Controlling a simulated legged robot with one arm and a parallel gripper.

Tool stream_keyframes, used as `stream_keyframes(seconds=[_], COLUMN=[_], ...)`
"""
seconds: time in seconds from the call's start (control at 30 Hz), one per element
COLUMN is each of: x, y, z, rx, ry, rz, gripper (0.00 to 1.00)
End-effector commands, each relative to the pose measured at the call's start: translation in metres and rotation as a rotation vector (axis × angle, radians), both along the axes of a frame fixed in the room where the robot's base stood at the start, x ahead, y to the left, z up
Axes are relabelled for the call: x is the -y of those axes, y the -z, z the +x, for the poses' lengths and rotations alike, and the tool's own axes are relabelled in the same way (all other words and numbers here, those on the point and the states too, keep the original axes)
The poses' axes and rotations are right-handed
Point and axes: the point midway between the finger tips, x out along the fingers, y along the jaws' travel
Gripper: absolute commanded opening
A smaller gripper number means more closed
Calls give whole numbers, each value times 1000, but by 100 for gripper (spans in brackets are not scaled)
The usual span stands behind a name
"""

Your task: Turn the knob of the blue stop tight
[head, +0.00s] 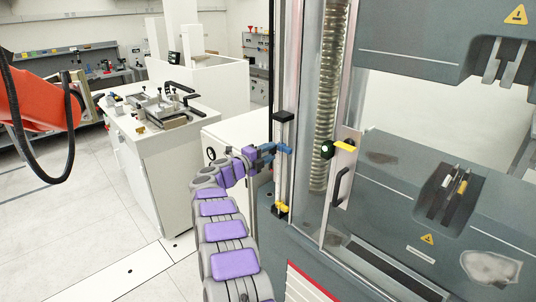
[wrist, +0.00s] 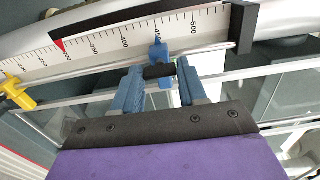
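The knob's far side is hidden.
A yellow stop (wrist: 17,92) and a red pointer (wrist: 60,45) are on the scale (wrist: 95,47). A black end block (wrist: 243,27) closes the rail. In the head view, the testing machine (head: 440,200) stands right and a white cabinet with a clamp fixture (head: 165,108) left.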

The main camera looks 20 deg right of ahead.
Motion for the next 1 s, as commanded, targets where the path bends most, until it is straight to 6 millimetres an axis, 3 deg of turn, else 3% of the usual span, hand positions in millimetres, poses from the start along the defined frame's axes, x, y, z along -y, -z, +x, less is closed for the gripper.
stream_keyframes(seconds=[0.23, 0.57, 0.77, 1.0], x=[0, -4, -30, -81], y=[0, 0, -2, -1], z=[0, -2, -10, -28], rx=[0, -1, -1, -3], ry=[0, 1, -5, -5], rz=[0, 1, 1, 0], gripper=[66, 66, 66, 66])
